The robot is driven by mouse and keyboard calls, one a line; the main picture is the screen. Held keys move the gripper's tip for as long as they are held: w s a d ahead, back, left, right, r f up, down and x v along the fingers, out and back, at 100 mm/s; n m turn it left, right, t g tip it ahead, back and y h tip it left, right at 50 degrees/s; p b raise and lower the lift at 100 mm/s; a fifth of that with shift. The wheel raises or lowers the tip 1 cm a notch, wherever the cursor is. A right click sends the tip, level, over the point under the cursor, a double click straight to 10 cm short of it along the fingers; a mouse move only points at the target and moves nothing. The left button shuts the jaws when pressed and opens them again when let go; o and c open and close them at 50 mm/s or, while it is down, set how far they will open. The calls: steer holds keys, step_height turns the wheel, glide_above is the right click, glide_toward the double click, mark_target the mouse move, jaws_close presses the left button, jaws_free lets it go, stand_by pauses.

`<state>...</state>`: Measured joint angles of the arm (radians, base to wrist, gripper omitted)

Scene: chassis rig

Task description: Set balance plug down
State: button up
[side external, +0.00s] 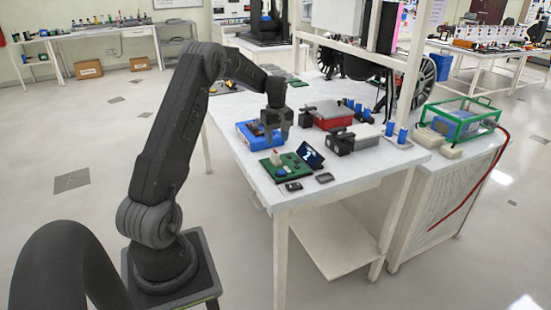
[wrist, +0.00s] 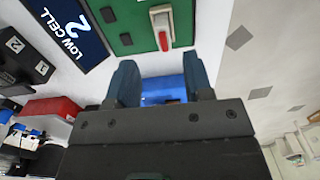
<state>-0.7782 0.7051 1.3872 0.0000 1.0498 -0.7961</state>
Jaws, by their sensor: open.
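My gripper (side external: 276,131) is open above the blue tray (side external: 250,140) on the white table. In the wrist view the fingers of my gripper (wrist: 160,72) stand apart, with the blue tray (wrist: 163,84) showing between them. Nothing is clearly held. A green board (side external: 292,174) lies in front of the tray, with a white part and a blue part on it. In the wrist view the green board (wrist: 138,14) carries a white part with a red tip (wrist: 161,27). I cannot tell which part is the balance plug. The tray's inside is mostly hidden by my gripper.
A small screen (side external: 310,155) stands right of the board; it reads "LOW CELL 2" in the wrist view (wrist: 68,38). Black blocks (side external: 340,142), a red box (side external: 330,123) and blue cylinders (side external: 390,129) stand farther right. Small dark items (side external: 293,186) lie near the front edge.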

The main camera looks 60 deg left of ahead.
mark_target(275, 151)
steer(key=shift+s+f, duration=0.15)
steer(key=shift+f, duration=1.35)
steer(key=shift+s+f, duration=0.1)
steer(key=shift+f, duration=1.35)
steer(key=shift+c, duration=0.4)
jaws_close()
